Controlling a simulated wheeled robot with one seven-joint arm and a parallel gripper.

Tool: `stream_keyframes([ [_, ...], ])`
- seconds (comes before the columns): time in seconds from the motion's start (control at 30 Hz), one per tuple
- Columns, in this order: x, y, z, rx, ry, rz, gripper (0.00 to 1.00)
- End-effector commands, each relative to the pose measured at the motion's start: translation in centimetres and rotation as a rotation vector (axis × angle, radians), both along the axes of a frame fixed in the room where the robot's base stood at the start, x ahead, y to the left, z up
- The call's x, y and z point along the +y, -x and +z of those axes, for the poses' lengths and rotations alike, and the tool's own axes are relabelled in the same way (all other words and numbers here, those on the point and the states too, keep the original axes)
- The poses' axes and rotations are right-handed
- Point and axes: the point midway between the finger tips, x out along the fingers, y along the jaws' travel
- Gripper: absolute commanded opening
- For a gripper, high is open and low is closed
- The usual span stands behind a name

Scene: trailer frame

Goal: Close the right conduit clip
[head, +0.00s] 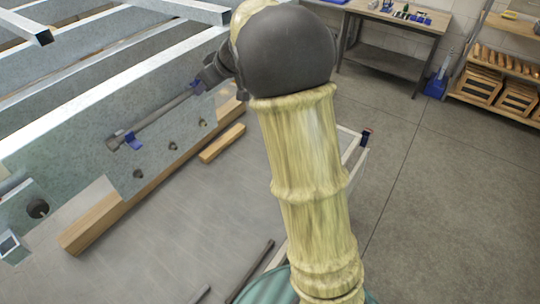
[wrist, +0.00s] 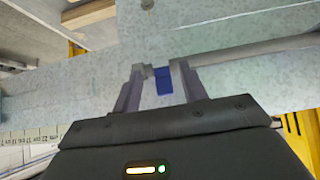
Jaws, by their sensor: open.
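A grey conduit (head: 162,110) runs along the galvanized side plate of the trailer frame (head: 75,145). A blue clip (head: 131,141) sits near its lower left end. A second blue clip, the right one (head: 196,86), shows as a small blue patch beside my gripper (head: 208,79), mostly hidden by it. In the wrist view my open gripper (wrist: 158,72) has its two fingers on either side of a blue clip part (wrist: 163,81). The conduit (wrist: 255,47) runs off to the right there. I cannot tell whether the fingers touch the clip, or whether the clip is latched.
Wooden beams (head: 221,143) lie below the frame plate, over grey floor. Galvanized cross members (head: 110,75) extend to the upper left. A workbench (head: 393,35) and a shelf with wooden bins (head: 500,90) stand at the back right. The floor on the right is open.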

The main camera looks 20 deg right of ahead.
Motion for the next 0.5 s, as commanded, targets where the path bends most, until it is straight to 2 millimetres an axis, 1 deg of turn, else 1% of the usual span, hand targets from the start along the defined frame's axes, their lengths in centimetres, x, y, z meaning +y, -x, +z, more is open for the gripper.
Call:
stream_keyframes([
  [0.5, -0.34, 0.43, -0.90, -0.148, -0.105, -0.003, 0.43],
])
